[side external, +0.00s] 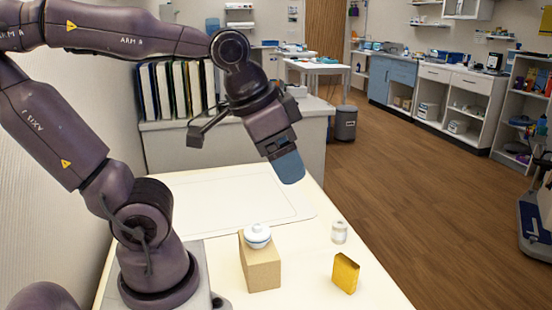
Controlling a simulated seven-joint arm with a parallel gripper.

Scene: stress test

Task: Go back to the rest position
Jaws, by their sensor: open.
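My gripper (287,165) hangs in the air above the right part of the table (190,192), pointing down and slightly right. Its blue fingers overlap from this side, so the gap between them does not show. I see nothing held in it. Below it and to the left, a white lidded bowl with blue trim (257,235) sits on top of a tan block (260,270). The gripper is apart from both.
A small clear jar with a pale lid (339,232) and a yellow box (345,273) stand to the right, near the table's edge. A thin pale mat (232,197) lies bare behind the block. Binders (178,90) stand on a cabinet behind the table.

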